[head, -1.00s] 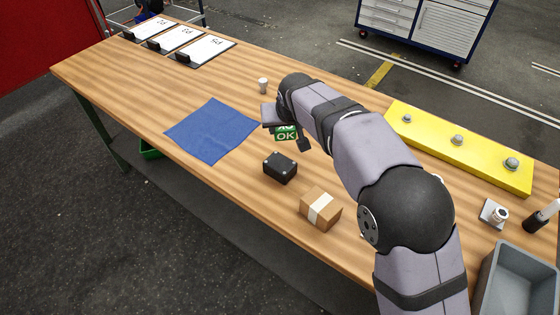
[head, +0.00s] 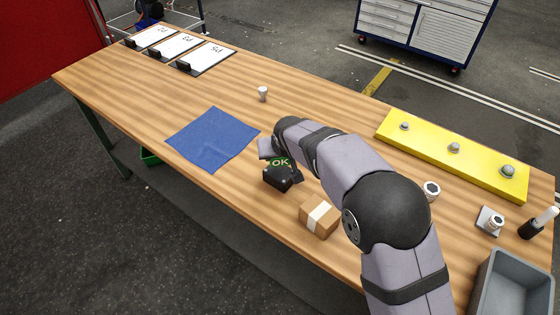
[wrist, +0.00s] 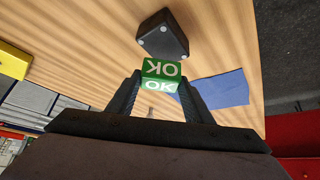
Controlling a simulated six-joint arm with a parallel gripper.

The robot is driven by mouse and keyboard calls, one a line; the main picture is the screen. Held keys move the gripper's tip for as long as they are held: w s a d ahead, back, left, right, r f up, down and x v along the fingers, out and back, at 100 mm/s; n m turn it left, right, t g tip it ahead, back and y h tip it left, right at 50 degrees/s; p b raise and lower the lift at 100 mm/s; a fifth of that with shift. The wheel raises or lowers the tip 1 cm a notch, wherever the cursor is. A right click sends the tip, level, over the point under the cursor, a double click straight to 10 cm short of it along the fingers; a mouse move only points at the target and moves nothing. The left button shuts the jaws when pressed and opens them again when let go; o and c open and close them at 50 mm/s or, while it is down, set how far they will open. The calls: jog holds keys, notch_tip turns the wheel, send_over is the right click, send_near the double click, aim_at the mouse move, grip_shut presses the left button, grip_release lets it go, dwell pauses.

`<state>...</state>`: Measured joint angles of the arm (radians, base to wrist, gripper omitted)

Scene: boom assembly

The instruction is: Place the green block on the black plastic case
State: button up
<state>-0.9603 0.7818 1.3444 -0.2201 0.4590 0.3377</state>
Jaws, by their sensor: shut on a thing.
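My gripper (wrist: 161,80) is shut on the green block (wrist: 161,69), which has white "OK" lettering. The block is between the two dark fingertips. The block also shows in the head view (head: 281,162), partly hidden by my gripper. The black plastic case (head: 276,180) lies on the table, and the block appears at its upper back edge in that view. The height of the block over the case is hard to tell.
A cardboard box (head: 319,215) with a white strip stands right of the case. A blue cloth (head: 212,139) lies to the left. A small white-and-grey part (head: 262,93) stands behind. A yellow plate (head: 455,148) with knobs and a grey bin (head: 515,285) are to the right.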

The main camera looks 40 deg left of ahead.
aim_at(281, 161)
jog(key=shift+f+p, duration=0.6)
jog(key=shift+f, duration=1.2)
jog(key=shift+f, duration=0.2)
jog(key=o, duration=1)
jog(key=shift+o, duration=0.2)
jog(key=shift+r, duration=0.15)
jog(key=shift+r, duration=0.15)
jog(key=b+v, duration=0.3)
jog(key=v, duration=0.9)
jog(key=shift+b, duration=0.4)
